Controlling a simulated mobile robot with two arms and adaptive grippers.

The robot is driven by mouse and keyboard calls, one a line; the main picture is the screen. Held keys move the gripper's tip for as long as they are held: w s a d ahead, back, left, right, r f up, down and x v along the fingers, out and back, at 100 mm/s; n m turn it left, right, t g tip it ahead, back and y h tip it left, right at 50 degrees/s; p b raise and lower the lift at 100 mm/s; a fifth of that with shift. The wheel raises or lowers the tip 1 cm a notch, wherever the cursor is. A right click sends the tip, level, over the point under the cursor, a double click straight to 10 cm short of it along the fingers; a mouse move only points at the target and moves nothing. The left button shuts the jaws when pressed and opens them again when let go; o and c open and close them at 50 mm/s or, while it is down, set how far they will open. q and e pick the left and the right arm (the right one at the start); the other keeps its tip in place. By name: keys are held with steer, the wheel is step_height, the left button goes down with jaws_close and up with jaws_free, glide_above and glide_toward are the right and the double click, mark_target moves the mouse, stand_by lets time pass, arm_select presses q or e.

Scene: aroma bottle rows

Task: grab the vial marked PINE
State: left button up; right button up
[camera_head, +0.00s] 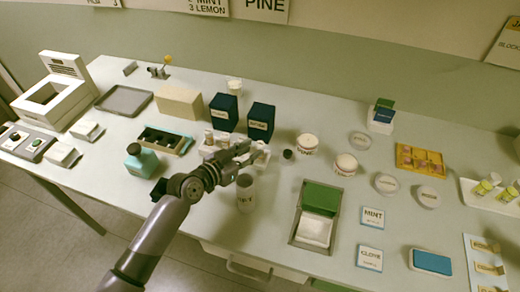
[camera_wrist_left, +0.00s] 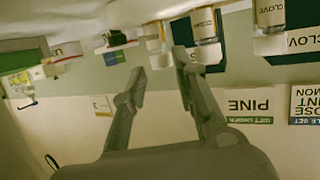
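My left gripper (camera_head: 241,156) reaches over the middle of the table in the head view, at a group of small white-capped vials (camera_head: 209,138) partly hidden by it. In the left wrist view my left gripper (camera_wrist_left: 155,86) has its two fingers apart, with nothing clearly held between them. A white-capped vial (camera_wrist_left: 158,45) shows beyond and between the fingertips. Another vial with a brown label (camera_wrist_left: 204,28) is just right of the right finger; its lettering is too small to read. One vial farther right (camera_wrist_left: 270,18) reads CLOVE. I cannot tell which vial is marked PINE. My right gripper is not in view.
Dark blue boxes (camera_head: 261,121) stand behind. A tray with a green block (camera_head: 320,198) lies to the right. A PINE sign (camera_head: 265,5) hangs on the wall.

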mark_target(257, 147)
arm_select(q)
steer(key=shift+p+x, duration=0.55)
steer(key=shift+x, duration=2.1)
steer(key=shift+a, duration=0.1)
steer(key=shift+c, duration=0.2)
steer(key=c, duration=0.6)
